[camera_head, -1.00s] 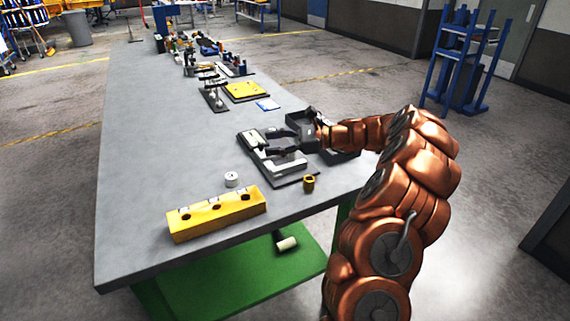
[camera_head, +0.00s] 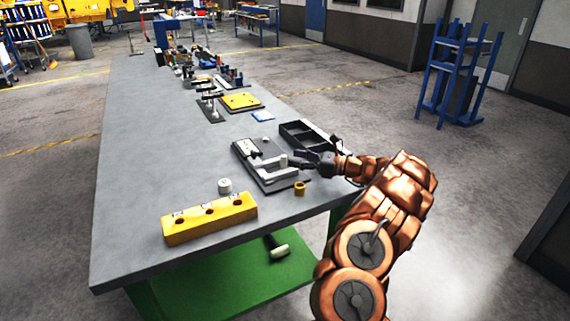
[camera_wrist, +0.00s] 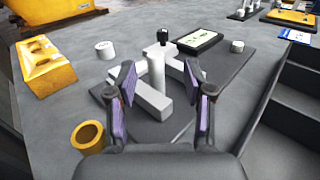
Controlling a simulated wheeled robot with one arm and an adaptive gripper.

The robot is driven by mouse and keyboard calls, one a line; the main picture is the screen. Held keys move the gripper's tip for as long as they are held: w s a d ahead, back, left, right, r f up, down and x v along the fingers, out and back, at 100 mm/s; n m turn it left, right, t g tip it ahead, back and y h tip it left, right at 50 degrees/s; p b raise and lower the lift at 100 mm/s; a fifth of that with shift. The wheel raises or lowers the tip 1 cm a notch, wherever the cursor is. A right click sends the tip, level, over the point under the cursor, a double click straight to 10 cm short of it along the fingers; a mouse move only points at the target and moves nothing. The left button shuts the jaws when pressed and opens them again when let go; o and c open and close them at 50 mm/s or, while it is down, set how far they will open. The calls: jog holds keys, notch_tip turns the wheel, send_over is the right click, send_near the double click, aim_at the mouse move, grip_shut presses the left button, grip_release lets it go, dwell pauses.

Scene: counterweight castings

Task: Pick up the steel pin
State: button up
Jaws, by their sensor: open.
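A pale grey upright cylinder, which looks like the steel pin (camera_wrist: 156,72), stands at the fixture with light bars on a dark base plate (camera_wrist: 176,130). It also shows in the head view (camera_head: 284,160). My gripper (camera_wrist: 161,84) is open, and the pin appears between its two fingers in the wrist view. In the head view my gripper (camera_head: 305,161) is just right of the pin, with its fingers pointing left at it. I cannot tell whether a finger touches the pin. The pin's foot is partly unclear.
A brass ring (camera_wrist: 88,137) stands near the left finger. A yellow block with holes (camera_head: 210,218) and a white round piece (camera_head: 224,185) are to the left. A black divided tray (camera_wrist: 290,100) lies close on the right. The table's left part is clear.

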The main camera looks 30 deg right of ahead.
aim_at(284, 156)
jog(key=p+x, duration=0.1)
jog(key=x, duration=0.4)
jog(key=shift+s+a, duration=0.2)
jog(key=shift+f, duration=0.1)
grip_shut()
